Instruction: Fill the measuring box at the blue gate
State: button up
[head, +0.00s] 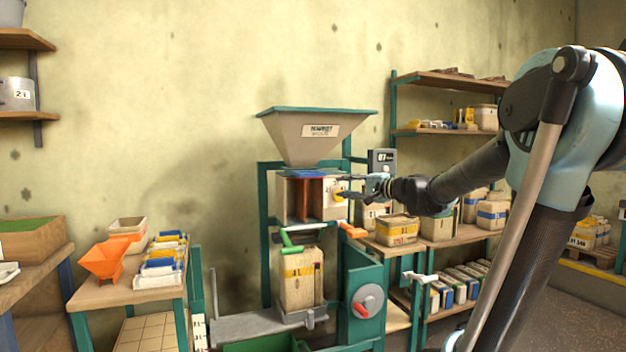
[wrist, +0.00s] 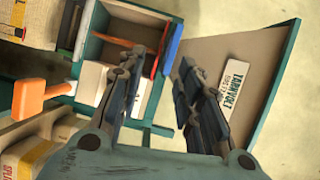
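The measuring box (head: 330,212) is a pale box under the grey hopper (head: 290,134), with a red-brown panel (head: 306,198) at its front. The blue gate (head: 305,173) lies flat between box and hopper. In the wrist view the box (wrist: 110,22) shows its brown interior, with no fill visible in the part seen; the blue gate (wrist: 175,40) is a strip on its hopper side.
An orange handle (head: 352,230) and a green handle (head: 290,246) sit below the box. A sack (head: 299,285) stands underneath. A grey handwheel (head: 367,300) is at lower right. Shelves with boxes stand right; a table with an orange funnel (head: 105,259) stands left.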

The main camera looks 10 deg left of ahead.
aim_at(314, 175)
jog(key=shift+m+t, duration=0.3)
jog(key=shift+m, duration=0.2)
jog(key=x, duration=0.6)
jog(key=r+x, duration=0.1)
jog(key=x, duration=0.5)
jog(key=w+r+x, duration=0.1)
jog(key=x, duration=0.5)
jog(key=shift+w+d+r, duration=0.15)
jog(key=shift+w+r, duration=0.1)
grip_shut()
